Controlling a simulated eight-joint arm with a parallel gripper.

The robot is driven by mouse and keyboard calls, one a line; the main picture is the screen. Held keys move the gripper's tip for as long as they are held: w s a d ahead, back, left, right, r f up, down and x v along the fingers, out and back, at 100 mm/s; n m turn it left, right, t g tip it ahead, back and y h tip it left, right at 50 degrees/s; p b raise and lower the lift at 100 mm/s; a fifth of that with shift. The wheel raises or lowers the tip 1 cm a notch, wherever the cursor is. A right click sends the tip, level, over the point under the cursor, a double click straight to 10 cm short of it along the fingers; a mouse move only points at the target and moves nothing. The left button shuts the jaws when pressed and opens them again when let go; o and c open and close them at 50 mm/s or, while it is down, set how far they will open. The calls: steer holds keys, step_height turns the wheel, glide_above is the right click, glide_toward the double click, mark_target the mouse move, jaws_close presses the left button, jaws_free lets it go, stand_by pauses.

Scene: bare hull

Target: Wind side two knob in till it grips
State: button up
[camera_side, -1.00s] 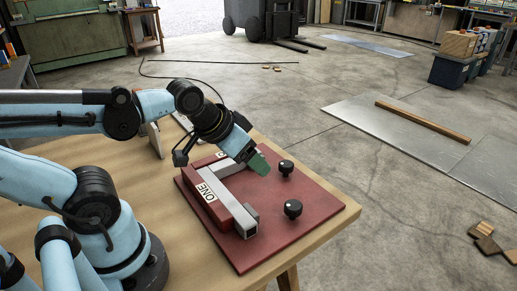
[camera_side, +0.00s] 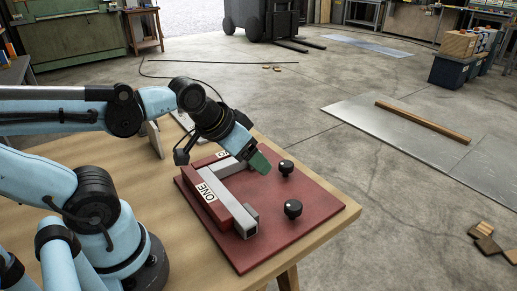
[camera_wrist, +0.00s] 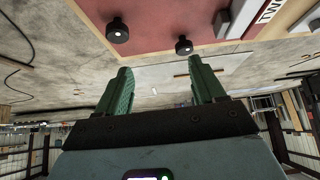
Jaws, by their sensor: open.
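A dark red board (camera_side: 318,208) on the table carries a red block labelled ONE (camera_side: 208,192) and grey square bars (camera_side: 238,205). A second label, partly covered by my arm in the side view, reads TWO in the wrist view (camera_wrist: 270,12). Two round black knobs stand on the board. The far knob (camera_side: 286,167) is nearer the TWO label and also shows in the wrist view (camera_wrist: 184,45). The near knob (camera_side: 293,208) is nearer the ONE side (camera_wrist: 117,30). My gripper (camera_wrist: 162,82) has green fingers, open and empty. In the side view it is above the board, left of the far knob, apart from it.
The wooden table (camera_side: 165,205) is mostly clear around the board. A pale upright plate (camera_side: 155,139) stands behind my arm. Beyond the table edge, a metal sheet with a wooden bar (camera_side: 422,121) lies on the concrete floor.

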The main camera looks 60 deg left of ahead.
steer(key=w+a+r+n+g, duration=0.2)
steer(key=w+r+n+g, duration=0.15)
steer(key=w+n, duration=0.25)
steer(key=n+g, duration=0.4)
steer(key=n, duration=0.4)
glide_above(287, 164)
steer(key=f, duration=0.2)
steer(key=shift+t, duration=0.25)
step_height(287, 164, down, 12)
steer(key=shift+r, duration=0.1)
steer(key=shift+c, duration=0.3)
steer(key=c, duration=1)
